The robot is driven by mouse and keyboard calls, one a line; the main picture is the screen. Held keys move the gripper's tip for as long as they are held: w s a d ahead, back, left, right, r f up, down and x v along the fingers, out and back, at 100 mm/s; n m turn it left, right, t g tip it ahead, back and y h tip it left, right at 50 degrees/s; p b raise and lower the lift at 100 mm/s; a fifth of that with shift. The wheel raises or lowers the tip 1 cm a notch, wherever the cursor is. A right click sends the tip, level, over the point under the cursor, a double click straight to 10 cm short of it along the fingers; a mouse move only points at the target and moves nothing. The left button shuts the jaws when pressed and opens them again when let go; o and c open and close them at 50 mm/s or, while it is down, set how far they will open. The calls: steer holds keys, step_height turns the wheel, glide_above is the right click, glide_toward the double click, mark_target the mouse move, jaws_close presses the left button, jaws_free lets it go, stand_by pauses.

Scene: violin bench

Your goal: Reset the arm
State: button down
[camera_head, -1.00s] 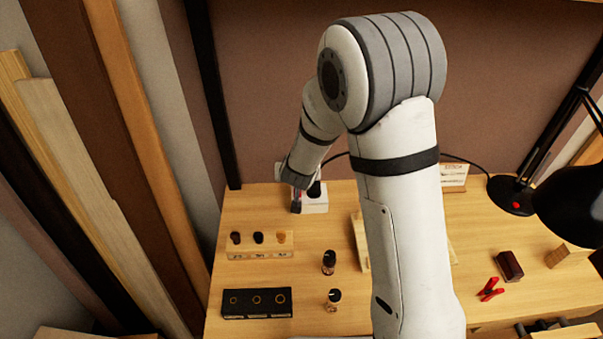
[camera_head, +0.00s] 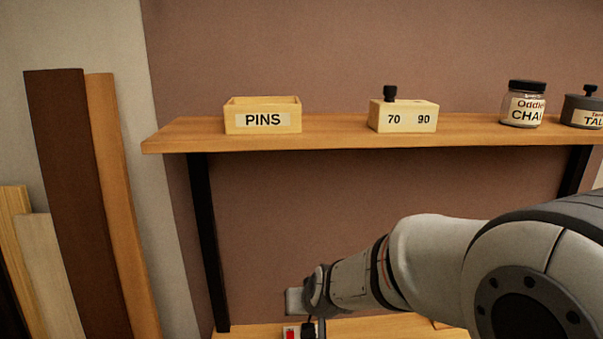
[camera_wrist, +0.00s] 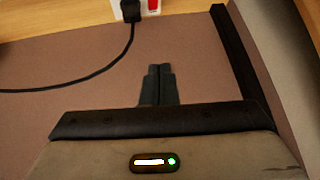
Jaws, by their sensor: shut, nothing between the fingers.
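My arm reaches in from the lower right of the head view, and its wrist end hangs low over the back of the bench (camera_head: 375,328). My gripper (camera_wrist: 159,70) shows in the wrist view with its two dark fingers together and nothing between them. In the head view the fingers are hard to make out. Below the wrist end there is a white box with a red switch (camera_head: 291,333); it also shows at the top of the wrist view (camera_wrist: 154,5), with a black plug and cable beside it.
A wall shelf (camera_head: 330,135) spans the head view. It bears a PINS box (camera_head: 262,116), a block marked 70 and 90 (camera_head: 403,116) with a black peg, a chalk jar (camera_head: 522,104) and a grey tin (camera_head: 582,108). Tall boards (camera_head: 75,200) lean at the left.

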steer(key=s+d+r+g+h, duration=0.1)
steer(key=s+d+r, duration=0.2)
steer(key=s+d, duration=0.4)
steer(key=s+d+r+m+g+h, duration=0.1)
steer(key=s+d+r+g, duration=0.1)
steer(key=s+d+r, duration=0.2)
steer(key=s+d, duration=0.3)
steer(key=s, duration=0.5)
steer(key=shift+d+m+g+h, duration=0.15)
steer(key=shift+m+g+h, duration=0.15)
steer(key=shift+s+r, duration=0.1)
